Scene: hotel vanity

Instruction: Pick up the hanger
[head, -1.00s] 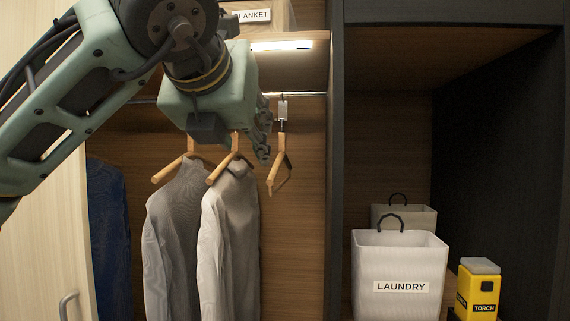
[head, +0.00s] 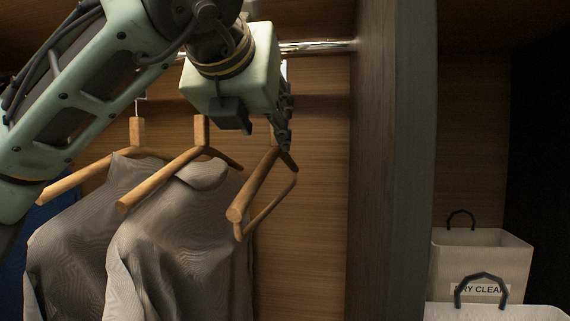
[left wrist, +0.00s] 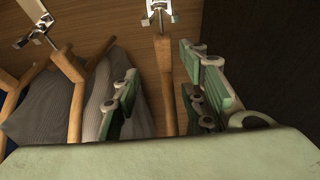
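The bare wooden hanger (head: 258,190) hangs to the right of two hangers with shirts. My left gripper (head: 284,138) is at its upper part and hides its neck in the head view. In the left wrist view, the hanger's neck and metal hook (left wrist: 162,50) show between the two green-padded fingers of my left gripper (left wrist: 164,98). The fingers are apart, with a gap on both sides of the neck. My right gripper is in neither current view.
A grey shirt (head: 75,235) and a lighter shirt (head: 180,240) hang close on the left. A metal rail (head: 315,47) runs above. A dark upright panel (head: 385,160) stands at right, with a dry-cleaning bin (head: 485,255) and a white bin (head: 500,313) beyond it.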

